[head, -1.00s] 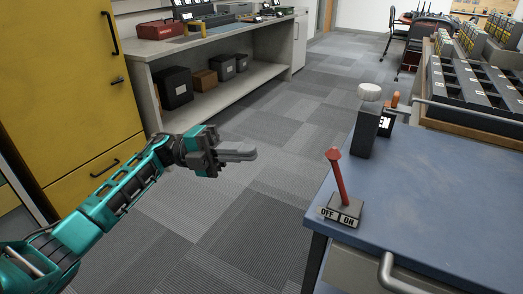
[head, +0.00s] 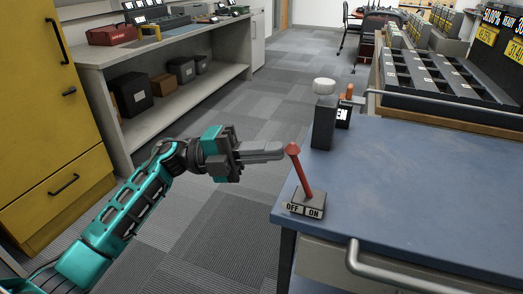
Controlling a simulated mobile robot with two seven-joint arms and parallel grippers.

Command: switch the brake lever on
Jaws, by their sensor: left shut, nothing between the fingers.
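The brake lever (head: 304,176) is a red stick with a cone-shaped red tip. It rises from a small grey base (head: 307,205) near the left corner of the blue table, and its front label reads OFF on the left and ON on the right. The lever leans left, to the OFF side. My left gripper (head: 277,151) is shut and empty, its fingers pointing right. Its fingertips are just left of the red tip; I cannot tell whether they touch it. My right gripper is out of view.
The blue table (head: 420,195) has a grey handle (head: 400,280) in front. Behind the lever stands a dark post with a white knob (head: 324,86), beside an orange-topped part (head: 348,92). A rack of dark trays (head: 430,75) is at the back right. Carpet lies open left of the table.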

